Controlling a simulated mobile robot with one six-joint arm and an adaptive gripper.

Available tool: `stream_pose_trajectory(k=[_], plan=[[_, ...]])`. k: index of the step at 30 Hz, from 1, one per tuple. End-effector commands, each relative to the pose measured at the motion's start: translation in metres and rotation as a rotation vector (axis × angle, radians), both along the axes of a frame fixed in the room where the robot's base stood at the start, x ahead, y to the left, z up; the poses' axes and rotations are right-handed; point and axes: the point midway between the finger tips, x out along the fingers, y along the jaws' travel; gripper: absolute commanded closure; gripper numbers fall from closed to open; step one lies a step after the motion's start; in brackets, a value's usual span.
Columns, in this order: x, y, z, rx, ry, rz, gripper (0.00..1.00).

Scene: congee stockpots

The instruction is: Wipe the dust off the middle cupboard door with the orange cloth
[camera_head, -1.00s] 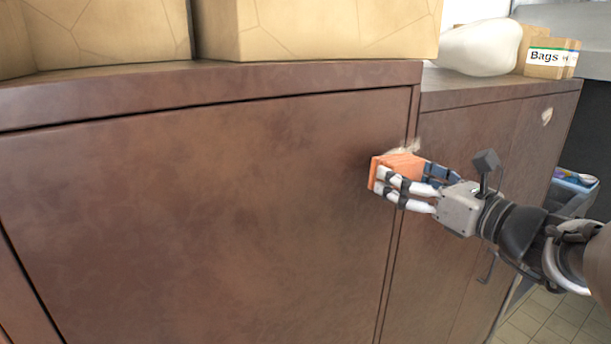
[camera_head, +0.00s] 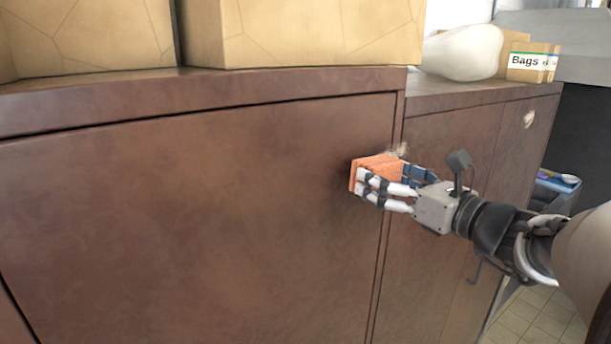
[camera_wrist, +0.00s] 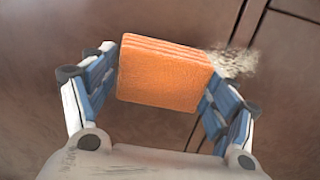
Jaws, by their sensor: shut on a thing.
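The orange cloth (camera_head: 377,168) is a folded pad at the upper right of the large brown cupboard door (camera_head: 210,200). My gripper (camera_head: 362,185) is shut on it from the right. In the wrist view, the cloth (camera_wrist: 165,75) sits between the two fingers of my gripper (camera_wrist: 160,85). The cloth is at or very near the door; I cannot tell if it touches. A pale, fuzzy dust patch (camera_head: 397,151) shows just above and right of the cloth. It also shows in the wrist view (camera_wrist: 236,63), beside the cloth's upper right corner, partly hidden.
Large tan boxes (camera_head: 310,30) stand on the cupboard top. A white sack (camera_head: 463,52) and a box labelled Bags (camera_head: 527,64) stand farther right. Another pale patch (camera_head: 529,119) is on the right-hand cupboard front. A grey bin (camera_head: 553,193) stands beyond it. The door's left part is clear.

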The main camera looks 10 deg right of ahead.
Motion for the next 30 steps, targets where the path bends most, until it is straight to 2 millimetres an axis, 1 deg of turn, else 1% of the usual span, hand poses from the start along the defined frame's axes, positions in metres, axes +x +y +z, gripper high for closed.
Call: stream_pose_trajectory(k=[24, 30], plan=[[0.016, 0.006, 0.000, 0.000, -0.001, 0.001, 0.40], [0.017, 0.001, 0.000, 0.001, 0.000, -0.001, 0.40]])
